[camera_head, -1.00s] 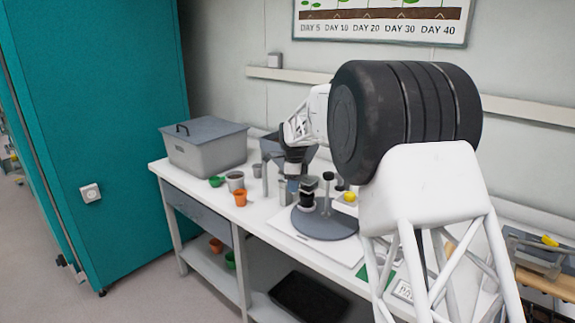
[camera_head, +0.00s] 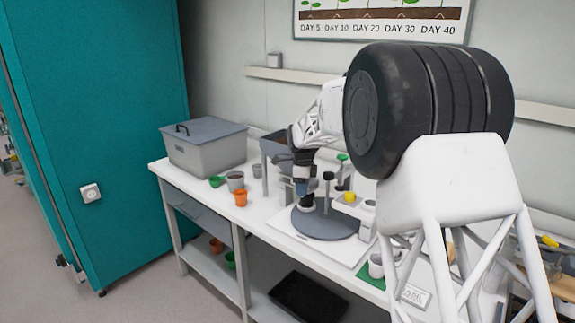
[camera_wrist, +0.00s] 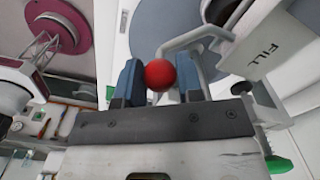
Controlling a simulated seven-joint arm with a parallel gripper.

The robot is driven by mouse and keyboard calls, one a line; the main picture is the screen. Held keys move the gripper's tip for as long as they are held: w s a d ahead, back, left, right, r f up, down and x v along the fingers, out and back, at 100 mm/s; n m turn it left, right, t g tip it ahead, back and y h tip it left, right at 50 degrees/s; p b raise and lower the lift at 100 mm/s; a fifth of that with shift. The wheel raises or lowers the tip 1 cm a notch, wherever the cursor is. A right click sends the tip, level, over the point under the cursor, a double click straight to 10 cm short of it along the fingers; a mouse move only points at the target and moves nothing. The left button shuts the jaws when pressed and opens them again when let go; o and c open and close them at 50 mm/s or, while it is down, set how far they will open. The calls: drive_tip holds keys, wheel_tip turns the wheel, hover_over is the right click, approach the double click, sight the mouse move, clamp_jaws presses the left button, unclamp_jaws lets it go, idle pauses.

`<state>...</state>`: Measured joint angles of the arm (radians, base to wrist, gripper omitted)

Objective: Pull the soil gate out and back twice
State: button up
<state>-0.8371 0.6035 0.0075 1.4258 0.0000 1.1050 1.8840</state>
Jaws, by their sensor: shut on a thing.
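In the wrist view a red ball knob (camera_wrist: 159,75) sits between the two blue finger pads of my gripper (camera_wrist: 160,88), which is shut on it. The knob appears to be the soil gate's handle. The gate's plate is not clearly visible, so I cannot tell how far out it is. A grey part marked FILL (camera_wrist: 262,52) is right of the fingers. The knob is hidden there.
A dark round turntable (camera_head: 325,224) with posts lies below my gripper. An orange pot (camera_head: 240,198), a grey pot (camera_head: 235,180) and a green pot (camera_head: 216,182) stand to the left. A lidded grey bin (camera_head: 205,150) is farther left. A pot (camera_head: 376,266) stands at the right.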

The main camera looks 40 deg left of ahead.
drive_tip(key=shift+a, duration=0.1)
idle(0.3)
drive_tip(key=shift+w+a, duration=0.1)
drive_tip(key=shift+a, duration=2.35)
drive_tip(key=o, duration=0.6)
drive_tip(key=shift+o, duration=0.2)
drive_tip(key=shift+r, duration=0.15)
wheel_tip(320, 180, up, 8)
